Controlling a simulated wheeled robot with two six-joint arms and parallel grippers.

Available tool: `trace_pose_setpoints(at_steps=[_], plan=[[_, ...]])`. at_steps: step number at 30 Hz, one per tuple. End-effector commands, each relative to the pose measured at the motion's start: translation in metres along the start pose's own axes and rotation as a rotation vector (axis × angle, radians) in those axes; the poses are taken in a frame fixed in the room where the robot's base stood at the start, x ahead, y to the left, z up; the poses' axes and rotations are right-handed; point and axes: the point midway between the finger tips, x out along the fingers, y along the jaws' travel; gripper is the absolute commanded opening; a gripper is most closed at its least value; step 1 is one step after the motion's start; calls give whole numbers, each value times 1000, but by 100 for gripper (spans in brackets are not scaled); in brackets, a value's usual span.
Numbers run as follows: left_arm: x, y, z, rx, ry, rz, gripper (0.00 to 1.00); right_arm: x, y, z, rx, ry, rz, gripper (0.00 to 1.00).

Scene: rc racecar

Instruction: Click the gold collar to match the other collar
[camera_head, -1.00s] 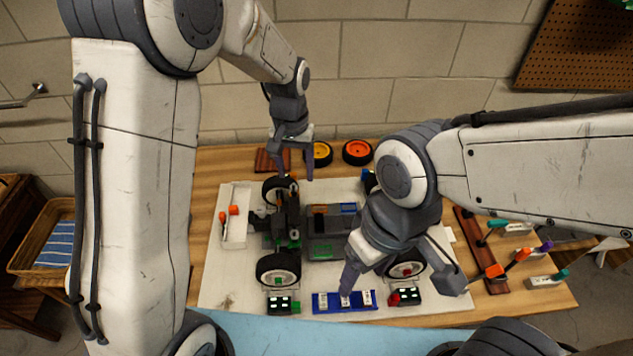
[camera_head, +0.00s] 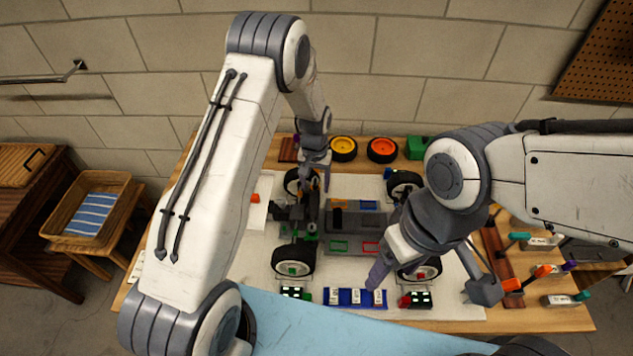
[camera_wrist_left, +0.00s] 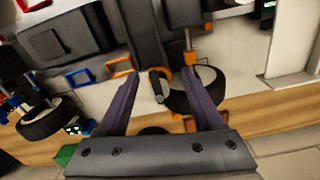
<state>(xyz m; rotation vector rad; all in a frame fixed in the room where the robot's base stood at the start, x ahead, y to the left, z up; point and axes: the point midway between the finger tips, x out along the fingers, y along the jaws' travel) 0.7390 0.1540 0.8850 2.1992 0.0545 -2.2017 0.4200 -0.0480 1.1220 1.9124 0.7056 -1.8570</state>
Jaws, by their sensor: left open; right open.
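The RC car chassis (camera_head: 338,245) sits on a pale mat with its wheels on. My left gripper (camera_head: 316,180) hangs over the chassis beside the far left wheel (camera_head: 292,183), open and empty. In the left wrist view its fingers (camera_wrist_left: 160,78) spread above a dark suspension arm and a wheel (camera_wrist_left: 194,92). An orange-gold piece (camera_wrist_left: 190,57) shows on the suspension beside that wheel; I cannot tell whether it is the gold collar. The other collar cannot be made out. My right gripper (camera_head: 430,290) is open near the near right wheel (camera_head: 420,268).
A blue holder (camera_head: 355,305) with white cards lies at the front, between two dark boxes with lit panels. Yellow (camera_head: 343,149) and orange (camera_head: 382,150) wheels stand at the back. Coloured-handled tools (camera_head: 513,285) are on the right. A basket (camera_head: 88,208) stands left.

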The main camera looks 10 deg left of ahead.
Motion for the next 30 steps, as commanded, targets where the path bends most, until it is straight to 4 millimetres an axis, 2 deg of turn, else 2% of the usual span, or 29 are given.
trace_pose_setpoints(at_steps=[10,11,15,16,22,30], plan=[[6,1,0,2,1,0,68,-1,0,0,0,0,0,68],[6,1,0,2,1,0,64,-1,0,0,0,0,0,68],[6,1,0,2,1,0,10,-1,0,0,0,0,0,68],[6,1,0,2,1,0,0,-1,0,0,0,0,0,68],[6,1,0,38,1,0,0,1,0,0,0,0,0,68],[6,0,-1,256,2,1,0,7,0,0,0,0,0,68]])
